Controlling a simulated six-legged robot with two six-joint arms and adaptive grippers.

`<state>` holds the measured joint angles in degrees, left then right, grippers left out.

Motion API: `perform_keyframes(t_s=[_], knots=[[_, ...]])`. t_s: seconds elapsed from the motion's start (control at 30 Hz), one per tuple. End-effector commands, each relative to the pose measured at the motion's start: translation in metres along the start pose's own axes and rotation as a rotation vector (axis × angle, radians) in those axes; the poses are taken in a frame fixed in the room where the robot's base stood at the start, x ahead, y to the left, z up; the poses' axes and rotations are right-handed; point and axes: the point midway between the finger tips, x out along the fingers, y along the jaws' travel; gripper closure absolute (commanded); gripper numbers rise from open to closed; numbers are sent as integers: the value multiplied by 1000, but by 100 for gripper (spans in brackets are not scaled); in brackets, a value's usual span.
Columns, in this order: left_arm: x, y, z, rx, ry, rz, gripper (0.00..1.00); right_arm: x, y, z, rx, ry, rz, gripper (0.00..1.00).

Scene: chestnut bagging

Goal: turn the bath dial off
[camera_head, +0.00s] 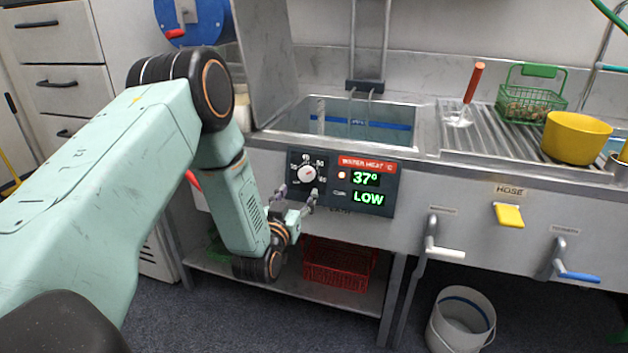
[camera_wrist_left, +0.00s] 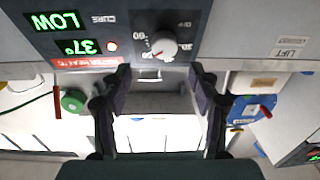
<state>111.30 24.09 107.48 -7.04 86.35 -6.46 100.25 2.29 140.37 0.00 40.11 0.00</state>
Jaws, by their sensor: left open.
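The bath dial (camera_head: 307,173) is a white round knob on a dark control panel (camera_head: 376,156) on the front of the steel sink unit. The panel's display (camera_head: 367,188) reads 37° and LOW in green, with a small lit lamp beside it. My left gripper (camera_head: 298,193) is open and empty, just below and in front of the dial. In the left wrist view, which is upside down, the dial (camera_wrist_left: 165,45) sits beyond the gap between the two spread fingers (camera_wrist_left: 160,78), apart from them. My right gripper is not in view.
The water-filled bath (camera_head: 340,122) is above the panel. A white lever (camera_head: 445,252), a yellow hose lever (camera_head: 509,215) and a blue lever (camera_head: 578,276) stick out to the right. A red crate (camera_head: 338,265) sits on the shelf below; a white bucket (camera_head: 462,325) stands on the floor.

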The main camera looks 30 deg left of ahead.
Motion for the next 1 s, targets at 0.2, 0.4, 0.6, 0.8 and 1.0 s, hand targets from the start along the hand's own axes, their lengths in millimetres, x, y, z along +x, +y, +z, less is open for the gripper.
perform_keyframes(t_s=[0.2, 0.4, 0.6, 0.8, 1.0], knots=[[22, -6, -2, 6, 15, -4, 39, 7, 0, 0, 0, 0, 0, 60], [53, -6, -2, 7, 13, -3, 39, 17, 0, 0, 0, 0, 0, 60], [73, -4, -2, 6, 10, -2, 39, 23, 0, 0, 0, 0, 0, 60], [78, -2, -2, 5, 8, -1, 39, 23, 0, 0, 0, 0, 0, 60], [77, -1, -2, 5, 8, -1, 42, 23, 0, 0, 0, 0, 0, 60]])
